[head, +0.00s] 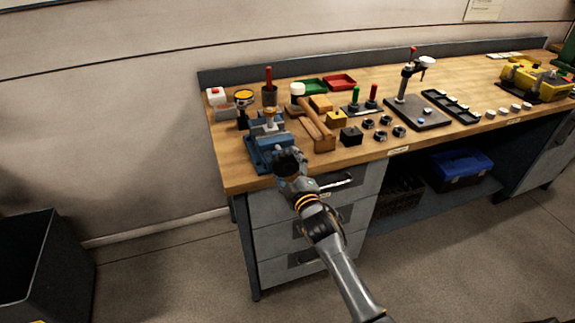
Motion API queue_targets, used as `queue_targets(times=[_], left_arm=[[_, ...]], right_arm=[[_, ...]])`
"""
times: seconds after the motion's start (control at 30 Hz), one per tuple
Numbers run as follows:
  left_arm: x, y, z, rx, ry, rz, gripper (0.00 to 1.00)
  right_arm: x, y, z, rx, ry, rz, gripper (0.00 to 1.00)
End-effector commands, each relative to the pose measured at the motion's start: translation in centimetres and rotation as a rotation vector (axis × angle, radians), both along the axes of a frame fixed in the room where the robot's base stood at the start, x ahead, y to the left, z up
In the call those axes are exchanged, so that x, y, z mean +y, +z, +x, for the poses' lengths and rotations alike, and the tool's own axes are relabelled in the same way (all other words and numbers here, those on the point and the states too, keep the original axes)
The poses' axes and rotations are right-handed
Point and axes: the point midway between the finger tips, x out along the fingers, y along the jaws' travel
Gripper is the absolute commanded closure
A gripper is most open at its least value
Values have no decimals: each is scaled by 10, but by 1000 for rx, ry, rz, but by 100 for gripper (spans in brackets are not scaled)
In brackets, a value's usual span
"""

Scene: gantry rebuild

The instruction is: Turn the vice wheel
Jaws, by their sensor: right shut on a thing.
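The blue vice (263,141) stands at the left front corner of the wooden workbench (240,175). My right gripper (287,158) is at the front of the vice, with its arm reaching up from the lower right. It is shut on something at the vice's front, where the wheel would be. The wheel itself is hidden behind the gripper, so its angle cannot be made out. My left gripper is not in view.
Just right of the vice lie a wooden mallet (312,125) and a black block (350,135). Drawers (290,243) are under the bench, and a dark bin (45,265) stands on the floor at left.

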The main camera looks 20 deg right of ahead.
Motion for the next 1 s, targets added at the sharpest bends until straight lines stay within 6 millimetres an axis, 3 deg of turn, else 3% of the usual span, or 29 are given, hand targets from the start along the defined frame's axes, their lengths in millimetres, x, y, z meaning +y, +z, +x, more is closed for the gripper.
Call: queue_targets(times=[1.0], left_arm=[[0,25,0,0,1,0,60]], right_arm=[[-1,0,0,35,-1,964,54]])
